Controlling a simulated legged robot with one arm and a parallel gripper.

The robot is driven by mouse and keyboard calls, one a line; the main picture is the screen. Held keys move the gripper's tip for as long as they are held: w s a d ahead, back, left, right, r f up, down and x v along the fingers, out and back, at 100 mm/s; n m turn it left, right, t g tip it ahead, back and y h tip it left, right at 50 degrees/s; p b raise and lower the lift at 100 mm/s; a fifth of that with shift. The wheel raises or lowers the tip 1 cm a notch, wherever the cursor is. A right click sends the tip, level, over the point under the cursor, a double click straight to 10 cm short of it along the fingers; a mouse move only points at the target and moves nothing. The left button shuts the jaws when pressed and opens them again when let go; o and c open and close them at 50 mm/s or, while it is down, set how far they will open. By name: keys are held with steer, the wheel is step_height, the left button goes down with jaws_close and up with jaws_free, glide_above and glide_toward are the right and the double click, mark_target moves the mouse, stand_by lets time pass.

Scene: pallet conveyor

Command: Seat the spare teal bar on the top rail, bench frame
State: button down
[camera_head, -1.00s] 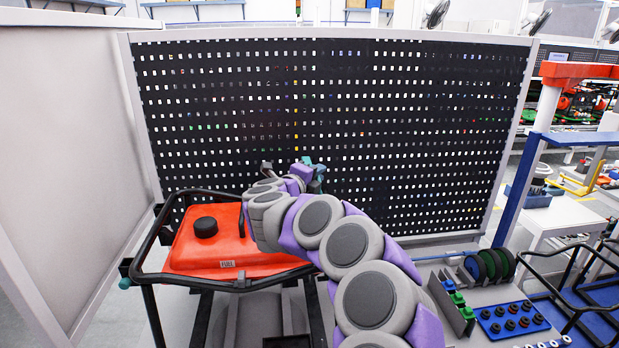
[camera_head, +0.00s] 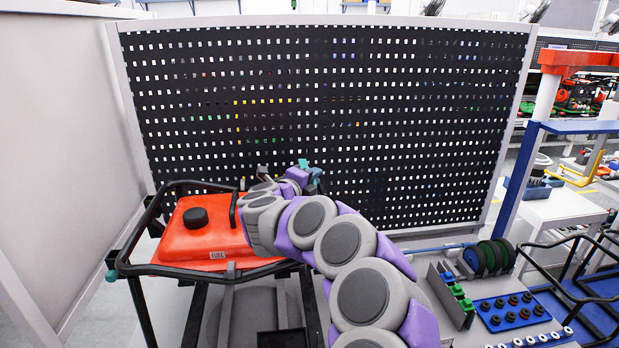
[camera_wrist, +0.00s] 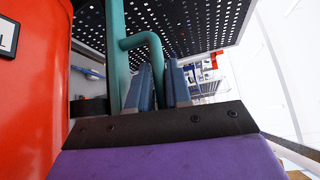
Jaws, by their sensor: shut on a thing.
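The teal bar (camera_wrist: 117,55) stands upright in the wrist view, with a bent teal branch running down between my gripper's fingers. My gripper (camera_wrist: 165,85) is shut on this branch. In the head view a small teal part (camera_head: 305,168) shows at the far end of my arm, beside my gripper (camera_head: 312,180); my arm partly hides it. The black tubular bench frame (camera_head: 172,272) surrounds a red fuel tank (camera_head: 205,240). My gripper is beyond and right of the tank. My arm covers the frame's right side, and I cannot tell whether the bar touches a rail.
A black perforated panel (camera_head: 330,120) stands close behind my gripper. A grey partition (camera_head: 60,150) is on the left. At right are a blue tray (camera_head: 515,312) of black knobs, green discs (camera_head: 490,258) and another black tube frame (camera_head: 575,285). The red tank (camera_wrist: 30,90) is close in the wrist view.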

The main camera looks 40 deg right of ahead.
steer(key=shift+a+f, duration=0.15)
steer(key=shift+f, duration=0.15)
steer(key=a, duration=0.1)
steer(key=a+f+b, duration=0.1)
steer(key=a, duration=0.1)
steer(key=shift+b, duration=0.3)
steer(key=shift+f, duration=0.15)
steer(key=shift+d+f, duration=0.1)
steer(key=shift+d, duration=0.2)
steer(key=shift+d+f, duration=0.2)
steer(key=shift+d, duration=0.8)
steer(key=shift+w+a+r, duration=0.1)
steer(key=shift+a, duration=0.75)
steer(key=c, duration=1.3)
jaws_free()
steer(key=shift+a+r, duration=0.1)
steer(key=shift+a, duration=0.05)
steer(key=o, duration=0.3)
steer(key=shift+d, duration=0.35)
steer(key=shift+d+f, duration=0.2)
steer(key=shift+d, duration=0.15)
steer(key=shift+a, duration=0.1)
steer(key=v, duration=1.7)
steer(key=shift+a+f, duration=0.1)
